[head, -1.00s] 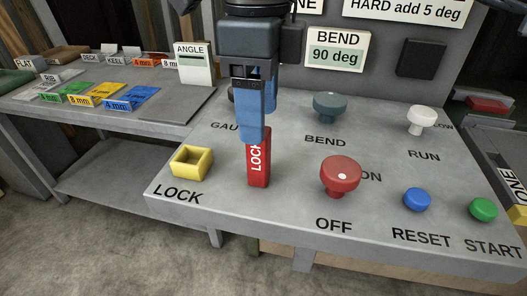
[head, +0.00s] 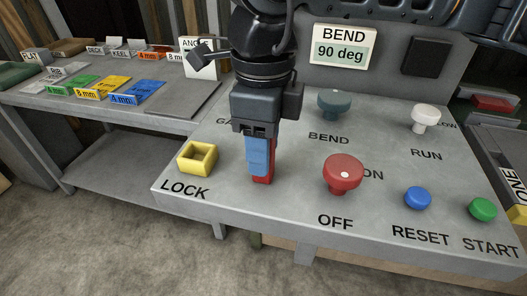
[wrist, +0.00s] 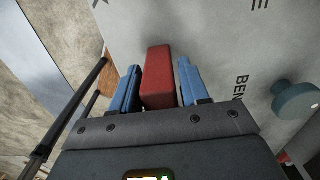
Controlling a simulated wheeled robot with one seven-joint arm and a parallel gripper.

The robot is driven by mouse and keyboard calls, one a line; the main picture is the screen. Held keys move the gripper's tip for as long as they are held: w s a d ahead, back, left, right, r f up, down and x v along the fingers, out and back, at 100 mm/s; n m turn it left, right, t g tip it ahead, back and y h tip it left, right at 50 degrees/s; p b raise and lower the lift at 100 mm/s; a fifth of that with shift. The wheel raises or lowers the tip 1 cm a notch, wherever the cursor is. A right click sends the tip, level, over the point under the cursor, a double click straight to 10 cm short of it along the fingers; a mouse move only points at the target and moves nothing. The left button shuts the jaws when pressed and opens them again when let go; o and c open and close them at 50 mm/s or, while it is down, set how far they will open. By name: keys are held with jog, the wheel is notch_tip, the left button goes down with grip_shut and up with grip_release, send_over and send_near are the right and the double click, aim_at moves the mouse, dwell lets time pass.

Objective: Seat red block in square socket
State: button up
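The red block (head: 264,179) stands upright on the grey console top, to the right of the square socket. In the head view my gripper (head: 262,163) is down around it, and a blue finger hides most of the block. In the wrist view the red block (wrist: 160,78) lies between the two blue fingers of my gripper (wrist: 160,88), with narrow gaps showing beside it, so the gripper looks open. The yellow square socket (head: 197,158) is empty, above the LOCK label. The block's LOCK lettering is hidden now.
A large red knob (head: 343,173) stands close to the right of my gripper. A teal BEND knob (head: 333,103), a white knob (head: 425,117) and blue (head: 417,198) and green (head: 483,209) buttons are farther right. The console top between the block and the socket is clear.

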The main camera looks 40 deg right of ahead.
jog(key=c, duration=0.7)
jog(key=shift+r, duration=0.1)
jog(key=shift+c, duration=0.2)
